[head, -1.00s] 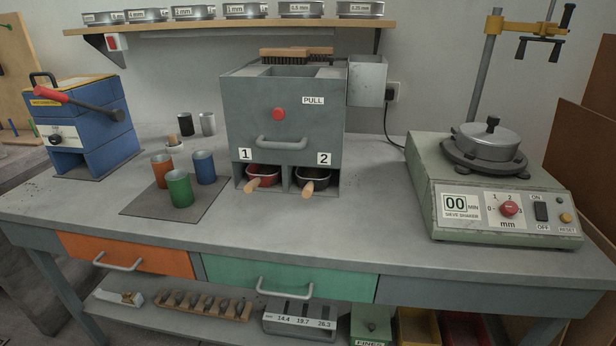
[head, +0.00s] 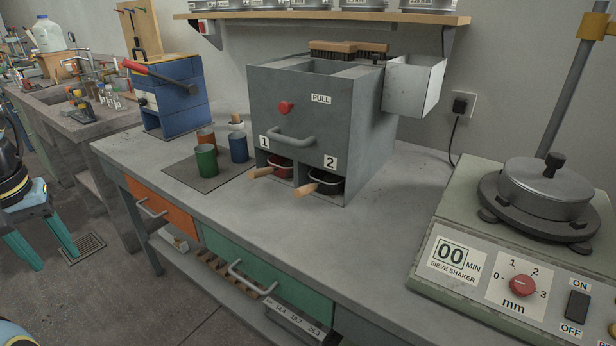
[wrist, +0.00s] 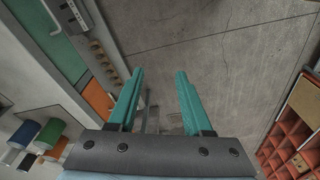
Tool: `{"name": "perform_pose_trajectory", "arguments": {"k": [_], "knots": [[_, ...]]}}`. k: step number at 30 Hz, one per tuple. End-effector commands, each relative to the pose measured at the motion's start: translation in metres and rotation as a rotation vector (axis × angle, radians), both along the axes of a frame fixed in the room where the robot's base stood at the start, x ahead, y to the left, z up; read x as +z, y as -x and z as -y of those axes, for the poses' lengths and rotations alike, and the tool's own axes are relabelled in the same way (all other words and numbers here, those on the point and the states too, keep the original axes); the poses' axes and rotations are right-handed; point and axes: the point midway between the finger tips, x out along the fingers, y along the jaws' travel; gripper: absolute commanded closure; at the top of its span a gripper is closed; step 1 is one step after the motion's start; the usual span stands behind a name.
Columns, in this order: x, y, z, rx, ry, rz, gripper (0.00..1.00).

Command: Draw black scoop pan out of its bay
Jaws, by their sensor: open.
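The black scoop pan (head: 327,184) sits in bay 2, the right-hand bay at the foot of the grey splitter box (head: 300,110). Its wooden handle (head: 305,189) sticks out of the front of the bay. A red scoop pan (head: 283,168) sits in bay 1 to its left, with its wooden handle also sticking out. The pans are not visible in the wrist view.
A green cup (head: 206,161), a blue cup (head: 238,149) and an orange cup stand on a mat left of the box. The sieve shaker (head: 520,240) stands at the right. The bench top (head: 390,215) between box and shaker is clear. Drawer handles (head: 250,280) jut from the bench front.

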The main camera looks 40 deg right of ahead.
Motion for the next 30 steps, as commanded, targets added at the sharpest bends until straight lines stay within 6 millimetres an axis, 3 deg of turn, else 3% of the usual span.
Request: {"name": "perform_pose_trajectory", "arguments": {"k": [6, 9, 11, 14, 17, 20, 24, 27, 30], "knots": [[0.000, 0.000, 0.000, 0.001, 0.000, 0.000, 0.50], [0.000, -0.003, 0.003, -0.014, -0.001, 0.005, 0.39], [-0.002, -0.009, 0.012, -0.052, -0.005, 0.021, 0.35], [-0.007, -0.029, 0.047, -0.182, -0.006, 0.074, 0.35], [-0.014, -0.048, 0.109, -0.373, 0.027, 0.155, 0.35], [-0.021, -0.052, 0.187, -0.573, 0.107, 0.240, 0.35], [-0.024, -0.029, 0.290, -0.799, 0.264, 0.326, 0.35], [-0.021, -0.003, 0.347, -0.911, 0.378, 0.365, 0.35], [-0.016, 0.022, 0.387, -0.984, 0.472, 0.388, 0.35]]}}
